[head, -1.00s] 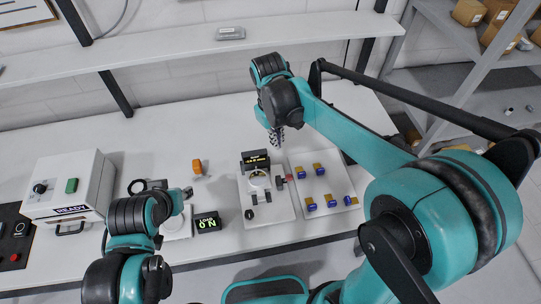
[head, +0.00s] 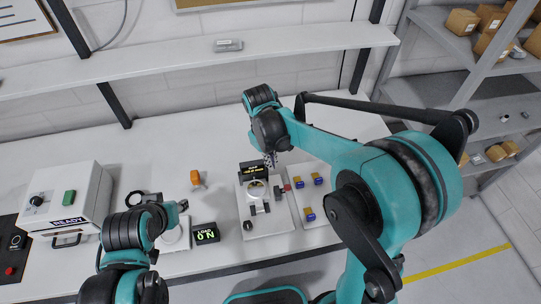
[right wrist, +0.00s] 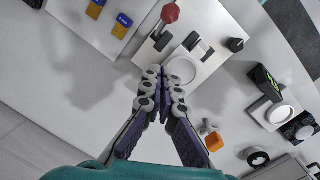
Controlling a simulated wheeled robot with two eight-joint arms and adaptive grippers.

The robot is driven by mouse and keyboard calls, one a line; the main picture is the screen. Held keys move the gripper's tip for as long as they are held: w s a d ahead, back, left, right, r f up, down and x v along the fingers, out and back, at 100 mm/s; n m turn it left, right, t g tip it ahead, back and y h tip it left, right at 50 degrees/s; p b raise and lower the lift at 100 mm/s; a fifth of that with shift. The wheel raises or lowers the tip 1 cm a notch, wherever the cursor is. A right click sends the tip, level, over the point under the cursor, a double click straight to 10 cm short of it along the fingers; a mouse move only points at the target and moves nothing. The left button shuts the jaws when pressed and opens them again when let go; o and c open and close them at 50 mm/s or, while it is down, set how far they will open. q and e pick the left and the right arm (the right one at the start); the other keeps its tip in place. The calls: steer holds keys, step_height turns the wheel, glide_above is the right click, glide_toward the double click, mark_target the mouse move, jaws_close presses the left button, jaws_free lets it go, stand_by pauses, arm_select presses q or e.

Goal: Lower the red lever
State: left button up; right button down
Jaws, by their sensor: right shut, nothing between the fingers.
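The red lever knob (head: 287,187) sticks out at the right side of the white mirror fixture (head: 268,223). In the right wrist view the red knob (right wrist: 170,13) is at the top, past the fingertips, and the fixture's round mirror (right wrist: 181,70) is just right of them. My right gripper (head: 270,161) is shut and empty over the back of the fixture, apart from the knob. In the right wrist view its fingertips (right wrist: 163,76) are together. My left gripper (head: 183,205) is at the left near a round white device; its fingers are too small to read.
A white plate with yellow-and-blue blocks (head: 309,214) lies right of the fixture, partly hidden by my right arm. A lit display box (head: 206,232), an orange block (head: 196,178) and a white READY box (head: 68,198) stand to the left. The table's back middle is clear.

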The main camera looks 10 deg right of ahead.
mark_target(285, 188)
steer(key=s+d+f, duration=0.1)
steer(key=f, duration=0.1)
steer(key=s+d+f, duration=0.1)
steer(key=s+f, duration=0.1)
steer(key=shift+s+d, duration=0.2)
steer(key=shift+s, duration=0.1)
steer(key=shift+s, duration=0.1)
